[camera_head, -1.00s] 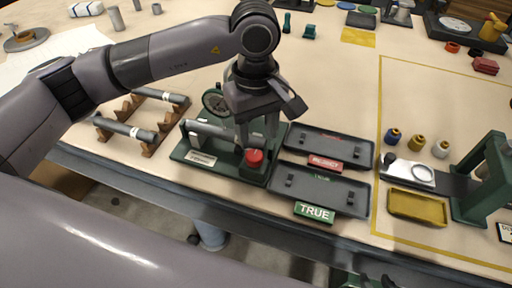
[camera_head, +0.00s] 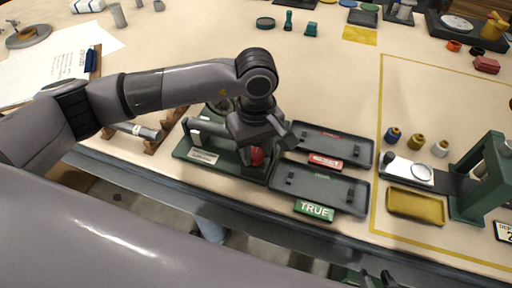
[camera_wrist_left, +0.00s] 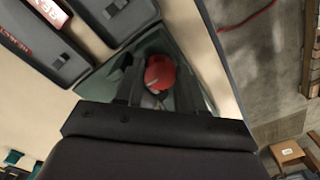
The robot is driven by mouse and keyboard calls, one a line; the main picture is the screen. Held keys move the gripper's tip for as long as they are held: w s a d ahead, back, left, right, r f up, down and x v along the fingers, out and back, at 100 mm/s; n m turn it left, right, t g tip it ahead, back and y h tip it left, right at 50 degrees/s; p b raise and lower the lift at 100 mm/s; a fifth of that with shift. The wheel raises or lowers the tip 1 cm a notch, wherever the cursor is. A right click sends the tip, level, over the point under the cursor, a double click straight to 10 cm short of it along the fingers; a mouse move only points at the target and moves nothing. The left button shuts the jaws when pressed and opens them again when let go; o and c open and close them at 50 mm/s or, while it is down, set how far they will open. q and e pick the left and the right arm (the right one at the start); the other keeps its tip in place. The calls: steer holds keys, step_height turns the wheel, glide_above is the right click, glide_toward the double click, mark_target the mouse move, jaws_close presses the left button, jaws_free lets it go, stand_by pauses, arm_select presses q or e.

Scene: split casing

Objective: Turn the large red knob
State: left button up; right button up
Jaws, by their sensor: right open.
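The large red knob (camera_head: 257,156) sits at the right front of a dark green fixture (camera_head: 200,156), partly covered by my left gripper. My left gripper (camera_head: 262,143) is directly above it, pointing down. In the left wrist view, the red knob (camera_wrist_left: 160,72) lies between the two dark fingers of my left gripper (camera_wrist_left: 157,88). The fingers are apart, with a gap visible on each side of the knob. My right gripper (camera_head: 377,281) shows only as fingertips at the bottom edge, open and empty.
A rack with a grey cylinder (camera_head: 140,130) is on the left. Farther right are small spools (camera_head: 416,142), a yellow tray (camera_head: 416,218) and a green press (camera_head: 484,185).

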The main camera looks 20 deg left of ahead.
arm_select(q)
steer(key=shift+c, duration=0.8)
steer(key=shift+f+m+b, duration=0.1)
steer(key=shift+m+b, duration=0.2)
steer(key=shift+b, duration=0.35)
steer(key=m+b, duration=0.3)
steer(key=b, duration=0.2)
steer(key=shift+f, duration=0.15)
steer(key=shift+m+b, duration=0.45)
steer(key=shift+m, duration=0.15)
steer(key=shift+m+b, duration=0.9)
steer(key=shift+b, duration=0.05)
steer(key=shift+r+m+b, duration=0.25)
steer(key=shift+m+b, duration=0.25)
